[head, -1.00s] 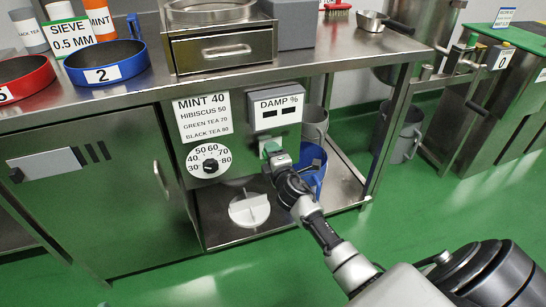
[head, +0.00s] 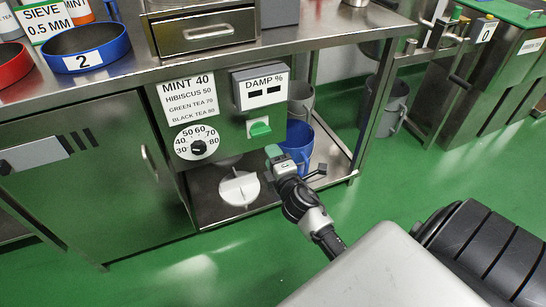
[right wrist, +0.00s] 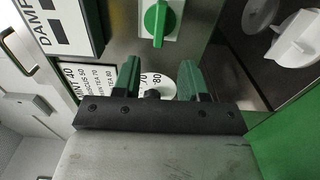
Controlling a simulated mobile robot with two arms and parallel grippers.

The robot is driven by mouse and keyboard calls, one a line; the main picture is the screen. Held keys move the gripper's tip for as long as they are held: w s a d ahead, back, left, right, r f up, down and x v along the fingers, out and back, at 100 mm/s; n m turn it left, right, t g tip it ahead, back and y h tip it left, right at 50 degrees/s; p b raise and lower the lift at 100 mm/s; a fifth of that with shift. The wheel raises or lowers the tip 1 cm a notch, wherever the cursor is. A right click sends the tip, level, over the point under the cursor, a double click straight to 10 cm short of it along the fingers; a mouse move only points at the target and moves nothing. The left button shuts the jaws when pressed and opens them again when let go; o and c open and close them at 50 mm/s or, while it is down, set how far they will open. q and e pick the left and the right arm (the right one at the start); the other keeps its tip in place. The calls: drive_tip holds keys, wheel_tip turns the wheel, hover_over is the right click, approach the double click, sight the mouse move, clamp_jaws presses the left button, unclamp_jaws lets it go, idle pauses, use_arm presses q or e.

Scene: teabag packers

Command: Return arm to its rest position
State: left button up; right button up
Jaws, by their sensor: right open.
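My right gripper (head: 293,160) is open and empty, a little in front of and below the green switch (head: 260,129) on the cabinet front. In the right wrist view its two green fingers (right wrist: 158,82) stand apart with nothing between them. The green switch (right wrist: 156,20) shows there beyond the fingers, apart from them. The dial (head: 198,146) and the "DAMP %" display (head: 262,90) are on the same panel. My left gripper is not in view.
The steel worktop (head: 350,28) holds a blue sieve ring (head: 92,62) and a steel drawer unit (head: 208,30). Below, a lower shelf carries a white lidded thing (head: 239,188) and a blue bucket (head: 299,145). Green floor (head: 400,195) is open to the right.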

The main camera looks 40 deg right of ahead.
idle(0.3)
